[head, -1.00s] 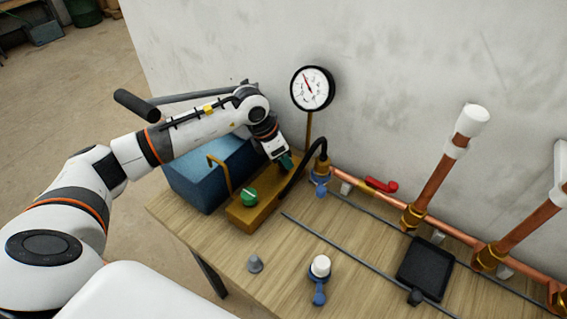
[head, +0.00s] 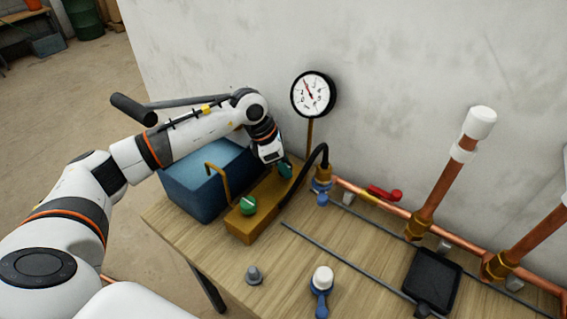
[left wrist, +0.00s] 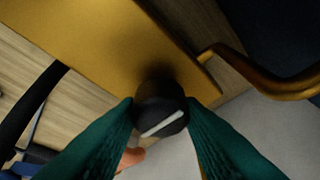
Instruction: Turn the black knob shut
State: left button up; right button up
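The black knob (left wrist: 160,108) with a white line across its face shows in the left wrist view, by the brass-coloured manifold block (left wrist: 110,35). The white line slants, its right end higher. My left gripper (left wrist: 160,112) has its two teal fingers on either side of the knob and appears closed against it. In the head view the left gripper (head: 286,169) is over the far end of the block (head: 267,205), and it hides the knob there. A green knob (head: 248,205) sits on the block's near end. My right gripper is not in view.
A blue box (head: 205,180) and a bent brass pipe (head: 222,172) stand left of the block. A black hose (head: 318,155) arches at its right. A gauge (head: 313,94) stands behind. Copper pipes (head: 436,190), a black tray (head: 432,280) and a white-capped valve (head: 322,280) are to the right.

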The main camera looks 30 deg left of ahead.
pick_arm(q)
jog(key=o, duration=0.4)
jog(key=shift+o, duration=0.2)
